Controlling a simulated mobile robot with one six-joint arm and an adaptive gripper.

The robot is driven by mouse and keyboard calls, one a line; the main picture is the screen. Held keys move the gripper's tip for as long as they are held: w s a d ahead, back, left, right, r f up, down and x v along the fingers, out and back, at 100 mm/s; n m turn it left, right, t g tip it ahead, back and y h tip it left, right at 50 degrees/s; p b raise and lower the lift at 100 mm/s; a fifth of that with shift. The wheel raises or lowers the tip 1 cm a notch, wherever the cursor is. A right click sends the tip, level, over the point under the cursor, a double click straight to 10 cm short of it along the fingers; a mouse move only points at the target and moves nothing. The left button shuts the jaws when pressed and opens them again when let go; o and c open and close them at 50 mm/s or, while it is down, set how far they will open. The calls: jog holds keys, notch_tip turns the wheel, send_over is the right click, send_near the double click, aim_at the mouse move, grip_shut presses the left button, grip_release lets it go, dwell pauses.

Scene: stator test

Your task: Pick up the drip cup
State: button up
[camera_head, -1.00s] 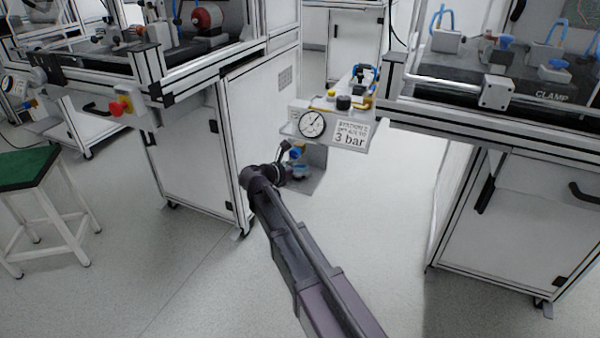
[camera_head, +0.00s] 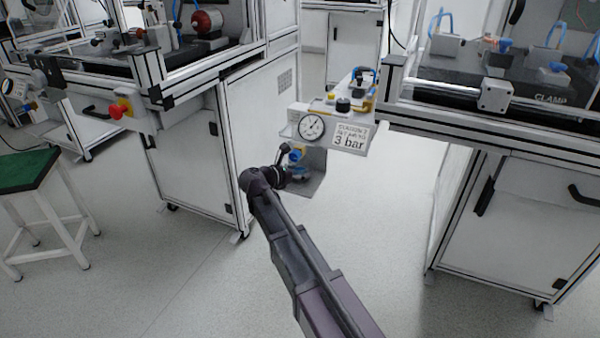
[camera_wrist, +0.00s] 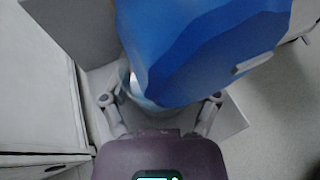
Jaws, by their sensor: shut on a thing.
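The drip cup (camera_wrist: 126,84) is a pale, see-through cup in the wrist view, largely hidden behind a big blue part (camera_wrist: 205,50) close to the camera. The fingers of my gripper (camera_wrist: 160,100) lie on either side of the cup, shut on it. In the head view my gripper (camera_head: 287,172) is at the bracket below the gauge, and the cup (camera_head: 299,171) shows small and bluish at its tip. The blue part (camera_head: 297,153) is just above the cup. I cannot tell whether the cup still touches the plate under it.
A pressure gauge (camera_head: 311,127) and a "3 bar" sign (camera_head: 350,136) sit above the grey bracket plate (camera_head: 313,180). A white cabinet (camera_head: 190,160) stands close on the left, another bench (camera_head: 500,210) on the right. A green-topped stool (camera_head: 25,168) is far left. Floor between is clear.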

jog(key=shift+r+p, duration=0.9)
jog(key=shift+r, duration=0.05)
jog(key=s+a, duration=1.2)
jog(key=s, duration=0.1)
jog(key=shift+s+f, duration=0.15)
jog(key=shift+f, duration=0.1)
jog(key=shift+a, duration=0.1)
notch_tip(320, 180, up, 12)
jog(key=p, duration=1.1)
jog(key=shift+f, duration=0.15)
jog(key=shift+s, duration=0.15)
